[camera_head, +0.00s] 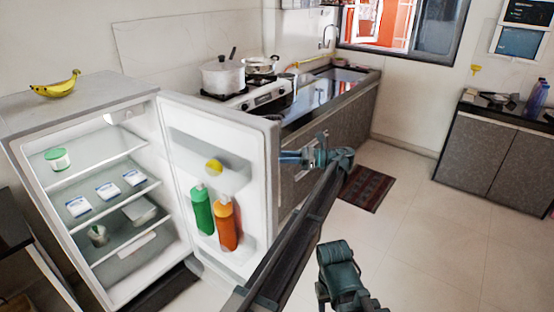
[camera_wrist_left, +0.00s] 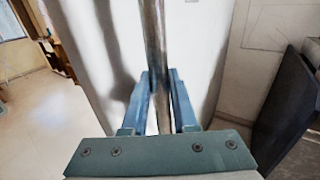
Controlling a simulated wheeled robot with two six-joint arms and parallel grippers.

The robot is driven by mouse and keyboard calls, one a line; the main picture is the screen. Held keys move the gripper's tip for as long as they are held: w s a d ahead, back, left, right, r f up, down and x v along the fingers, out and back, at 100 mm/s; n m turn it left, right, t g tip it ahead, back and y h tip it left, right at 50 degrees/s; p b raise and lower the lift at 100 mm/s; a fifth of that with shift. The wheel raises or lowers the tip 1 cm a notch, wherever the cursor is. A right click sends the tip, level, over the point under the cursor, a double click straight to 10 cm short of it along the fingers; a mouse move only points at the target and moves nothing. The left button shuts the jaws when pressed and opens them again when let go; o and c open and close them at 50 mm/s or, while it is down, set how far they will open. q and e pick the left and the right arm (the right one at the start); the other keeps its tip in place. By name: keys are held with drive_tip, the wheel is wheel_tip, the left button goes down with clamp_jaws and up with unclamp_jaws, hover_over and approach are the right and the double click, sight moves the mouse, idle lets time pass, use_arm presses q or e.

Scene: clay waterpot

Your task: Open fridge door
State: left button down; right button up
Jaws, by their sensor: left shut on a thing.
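The fridge (camera_head: 20,140) stands at the left in the head view, with its door (camera_head: 262,180) swung wide open to the right. Its shelves and the inside of the door are in plain sight. My left gripper (camera_head: 288,158) is at the outer side of the door's free edge. In the left wrist view my left gripper (camera_wrist_left: 163,100) is shut on the upright metal door handle (camera_wrist_left: 153,40), with a finger on each side. The handle is hidden behind the door in the head view. My right arm shows only in part at the lower middle; its gripper is out of sight.
Bananas (camera_head: 56,84) lie on the fridge top. Green (camera_head: 202,210) and orange (camera_head: 226,226) bottles stand in the door rack. A counter (camera_head: 340,110) with stove and sink runs behind the door. The tiled floor (camera_head: 430,240) at the right is clear, apart from a dark red mat (camera_head: 368,188).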

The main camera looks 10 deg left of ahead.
idle(0.4)
use_arm(q)
drive_tip(key=c, duration=0.7)
unclamp_jaws()
drive_tip(key=shift+w, duration=0.1)
drive_tip(key=shift+d, duration=0.1)
use_arm(e)
drive_tip(key=shift+d, duration=0.1)
